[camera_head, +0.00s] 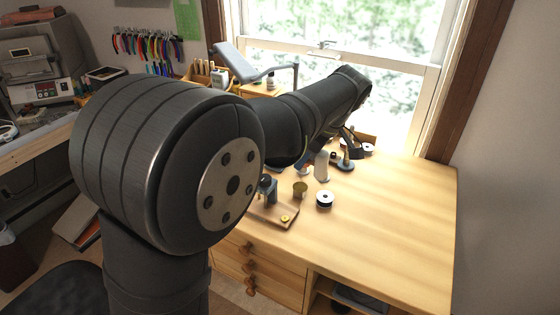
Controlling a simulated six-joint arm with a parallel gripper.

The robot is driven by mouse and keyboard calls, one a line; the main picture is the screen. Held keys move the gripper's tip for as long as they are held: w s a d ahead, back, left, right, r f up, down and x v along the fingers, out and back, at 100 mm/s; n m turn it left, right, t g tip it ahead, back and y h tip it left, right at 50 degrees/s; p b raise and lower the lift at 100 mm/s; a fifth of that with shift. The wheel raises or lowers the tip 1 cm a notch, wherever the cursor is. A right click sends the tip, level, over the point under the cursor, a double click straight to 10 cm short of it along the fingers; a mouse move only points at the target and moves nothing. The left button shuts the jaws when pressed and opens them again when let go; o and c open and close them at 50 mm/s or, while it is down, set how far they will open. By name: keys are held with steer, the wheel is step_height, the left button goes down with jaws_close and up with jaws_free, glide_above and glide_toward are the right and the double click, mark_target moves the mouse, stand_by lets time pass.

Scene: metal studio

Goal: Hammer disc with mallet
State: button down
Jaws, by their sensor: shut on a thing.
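The disc (285,218) is a small yellow, brass-like round on a small wooden board (268,213) near the table's front left edge. My arm reaches over the table to its far side. My gripper (353,138) is small and dark below the arm's far end, beyond the disc and to its right. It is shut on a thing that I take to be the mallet. The mallet's outline is too small and crowded to make out. The disc is apart from my gripper.
A dark block (267,188) stands on the board's back part. A brass cup (300,190) and a white-and-black spool (324,199) stand to its right. A pale upright object (322,166) is behind them. The table's right half (400,220) is clear. A window closes off the back.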

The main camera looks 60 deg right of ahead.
steer(key=w+d+n+y, duration=0.2)
steer(key=w+n, duration=0.4)
steer(key=shift+g, duration=0.3)
steer(key=shift+w+d+f, duration=0.1)
steer(key=shift+f, duration=2.6)
steer(key=shift+f, duration=2.3)
step_height(320, 180, up, 4)
steer(key=shift+r, duration=0.1)
